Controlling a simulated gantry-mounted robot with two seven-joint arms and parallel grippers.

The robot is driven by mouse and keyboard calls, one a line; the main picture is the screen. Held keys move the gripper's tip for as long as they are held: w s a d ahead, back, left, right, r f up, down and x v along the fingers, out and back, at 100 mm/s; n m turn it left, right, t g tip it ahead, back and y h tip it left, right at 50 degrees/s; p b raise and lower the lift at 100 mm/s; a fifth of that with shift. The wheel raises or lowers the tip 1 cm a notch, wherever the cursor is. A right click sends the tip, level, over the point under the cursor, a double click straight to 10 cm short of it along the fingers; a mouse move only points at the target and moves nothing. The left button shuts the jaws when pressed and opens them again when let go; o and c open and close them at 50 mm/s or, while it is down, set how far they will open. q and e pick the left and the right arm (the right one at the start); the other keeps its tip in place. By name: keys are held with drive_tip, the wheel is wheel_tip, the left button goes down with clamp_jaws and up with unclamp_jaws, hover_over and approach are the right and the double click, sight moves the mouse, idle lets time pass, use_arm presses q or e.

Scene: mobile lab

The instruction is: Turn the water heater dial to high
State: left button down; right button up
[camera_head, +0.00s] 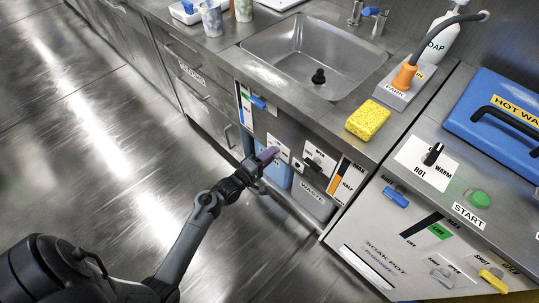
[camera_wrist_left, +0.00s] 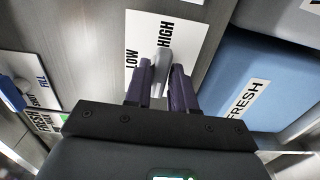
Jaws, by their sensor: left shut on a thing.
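The water heater dial (camera_wrist_left: 162,62) is a small grey knob on a white plate (camera_wrist_left: 195,38) marked LOW and HIGH. In the left wrist view its tip is by the lower end of HIGH, with LOW to its left; I cannot tell its exact setting. My left gripper (camera_wrist_left: 162,88) is shut on the dial, its two purple fingers on either side of it. In the head view the left gripper (camera_head: 267,155) reaches the front of the counter below the sink, largely covering the dial. My right gripper is not in view.
A blue FRESH container (camera_wrist_left: 245,85) is close beside the gripper. A blue lever (camera_wrist_left: 14,92) is on the other side. A grey WASTE container (camera_head: 312,199) stands under the counter. The sink (camera_head: 314,55) and yellow sponge (camera_head: 368,120) are above. The floor at left is clear.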

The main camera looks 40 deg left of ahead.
use_arm(q)
drive_tip(key=m+p, duration=0.8)
drive_tip(key=m, duration=2.7)
drive_tip(key=shift+m, duration=0.3)
idle(0.4)
